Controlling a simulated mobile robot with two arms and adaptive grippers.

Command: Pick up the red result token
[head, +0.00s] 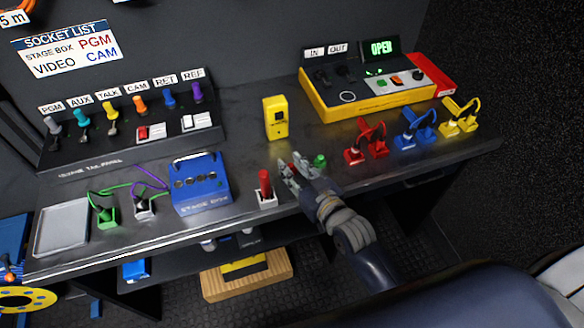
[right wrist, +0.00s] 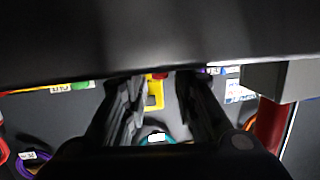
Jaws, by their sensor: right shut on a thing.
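My right gripper (head: 286,172) is over the front part of the dark bench, with its arm coming up from the lower right. It is shut on the red result token (head: 293,167), of which only a small red bit shows between the fingers. In the right wrist view a bit of red (right wrist: 160,76) shows between the two dark fingers, mostly hidden by the dark shape above. I cannot tell whether the token touches the bench. My left gripper is not in view.
A red post in a white base (head: 265,188) stands close left of my gripper. A green piece (head: 320,161) is close on its right. Further off are the blue stage box (head: 200,184), a yellow device (head: 276,118), coloured cable plugs (head: 412,130) and a yellow console (head: 370,107).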

